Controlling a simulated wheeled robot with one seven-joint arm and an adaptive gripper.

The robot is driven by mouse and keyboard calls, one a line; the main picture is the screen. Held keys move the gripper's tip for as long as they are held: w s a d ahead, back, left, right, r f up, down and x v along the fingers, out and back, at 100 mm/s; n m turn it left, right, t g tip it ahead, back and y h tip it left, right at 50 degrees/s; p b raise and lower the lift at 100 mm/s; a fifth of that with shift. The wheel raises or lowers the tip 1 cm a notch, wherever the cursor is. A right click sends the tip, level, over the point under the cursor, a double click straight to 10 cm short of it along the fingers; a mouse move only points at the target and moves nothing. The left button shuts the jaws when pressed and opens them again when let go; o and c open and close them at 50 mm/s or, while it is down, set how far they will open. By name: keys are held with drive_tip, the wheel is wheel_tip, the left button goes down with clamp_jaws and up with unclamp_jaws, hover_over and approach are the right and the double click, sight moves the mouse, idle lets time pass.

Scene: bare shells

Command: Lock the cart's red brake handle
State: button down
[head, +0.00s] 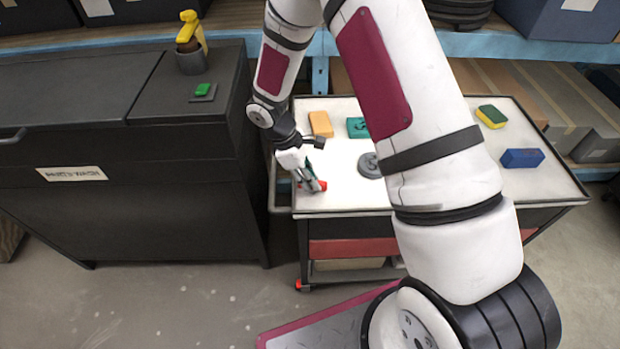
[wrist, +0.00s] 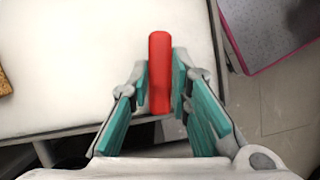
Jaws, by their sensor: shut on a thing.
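The red brake handle (wrist: 160,60) shows in the wrist view as an upright-looking red bar between the two teal finger pads. My gripper (wrist: 161,88) is shut on it. In the head view, my gripper (head: 318,187) is at the cart's front left corner, with a bit of red showing at its fingertips. The cart (head: 340,203) has a white top and dark sides. The base of the handle and its pivot are hidden, so I cannot tell its locked state.
On the cart top are an orange block (head: 321,124), a teal block (head: 357,128), a grey disc (head: 369,165), a yellow-green sponge (head: 491,116) and a blue block (head: 522,158). A dark cabinet (head: 130,190) stands close at left. Open floor (head: 180,310) lies in front.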

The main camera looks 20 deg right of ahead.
drive_tip(key=m+g+y+b, duration=0.1)
drive_tip(key=m, duration=0.2)
drive_tip(key=shift+w+m, duration=0.15)
drive_tip(key=shift+m, duration=0.15)
drive_tip(key=m, duration=0.2)
drive_tip(key=m+g+y+b, duration=0.1)
drive_tip(key=m, duration=0.1)
drive_tip(key=shift+d+m+y, duration=0.15)
drive_tip(key=shift+m+y, duration=0.15)
drive_tip(key=m+y, duration=0.1)
drive_tip(key=m, duration=0.2)
drive_tip(key=shift+d+m, duration=0.1)
drive_tip(key=shift+m, duration=0.2)
drive_tip(key=shift+m+y+b, duration=0.3)
drive_tip(key=shift+m+y, duration=0.5)
drive_tip(key=shift+m, duration=1)
drive_tip(key=c, duration=1.5)
unclamp_jaws()
